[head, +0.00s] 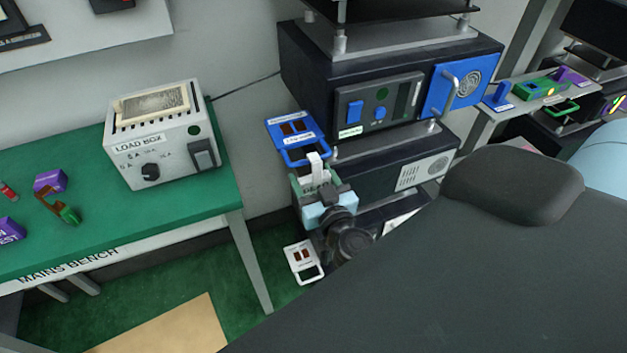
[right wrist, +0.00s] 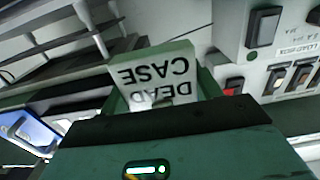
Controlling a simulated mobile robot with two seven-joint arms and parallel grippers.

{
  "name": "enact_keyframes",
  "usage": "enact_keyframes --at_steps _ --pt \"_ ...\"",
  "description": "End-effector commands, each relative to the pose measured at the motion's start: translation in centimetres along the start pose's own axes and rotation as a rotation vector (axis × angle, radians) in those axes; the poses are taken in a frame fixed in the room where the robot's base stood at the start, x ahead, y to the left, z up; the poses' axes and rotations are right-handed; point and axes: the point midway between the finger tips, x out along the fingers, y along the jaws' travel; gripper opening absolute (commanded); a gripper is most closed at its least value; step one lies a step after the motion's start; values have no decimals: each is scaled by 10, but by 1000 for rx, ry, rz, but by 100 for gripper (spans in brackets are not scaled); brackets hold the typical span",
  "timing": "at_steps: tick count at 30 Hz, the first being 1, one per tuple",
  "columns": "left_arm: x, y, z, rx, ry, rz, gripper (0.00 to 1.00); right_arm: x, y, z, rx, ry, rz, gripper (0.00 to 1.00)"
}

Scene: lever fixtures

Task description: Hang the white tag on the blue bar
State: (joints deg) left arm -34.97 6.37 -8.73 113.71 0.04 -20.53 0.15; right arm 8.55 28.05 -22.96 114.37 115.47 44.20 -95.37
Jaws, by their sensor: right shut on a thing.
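The white tag (head: 317,170) stands upright at the lower edge of the blue bar (head: 308,158) in the head view. The bar sticks out from a blue lever fixture (head: 287,127). I cannot tell whether the tag touches the bar or is around it. In the right wrist view the tag (right wrist: 165,78) reads "DEAD CASE" upside down, with green edging around it. My right gripper (head: 318,190) is shut on the tag from below; its jaws hide the tag's lower part. My left gripper is not in view.
A lower fixture with a white bar (head: 304,262) is below my right gripper. A dark equipment rack (head: 300,65) stands behind to the right. A green bench (head: 95,225) with a load box (head: 160,135) is at left. Green floor lies between.

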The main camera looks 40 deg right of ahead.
Motion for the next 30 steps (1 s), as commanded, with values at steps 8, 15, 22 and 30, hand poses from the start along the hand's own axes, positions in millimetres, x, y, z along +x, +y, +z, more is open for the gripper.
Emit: enact_keyframes --at_steps 8,15,22,30 --pt "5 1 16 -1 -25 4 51 19 0 2 -1 -2 1 41" --pt "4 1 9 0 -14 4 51 22 0 6 0 1 0 41" --pt "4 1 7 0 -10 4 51 22 0 10 -1 0 -1 41" --pt "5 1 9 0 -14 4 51 21 0 10 0 0 0 75"
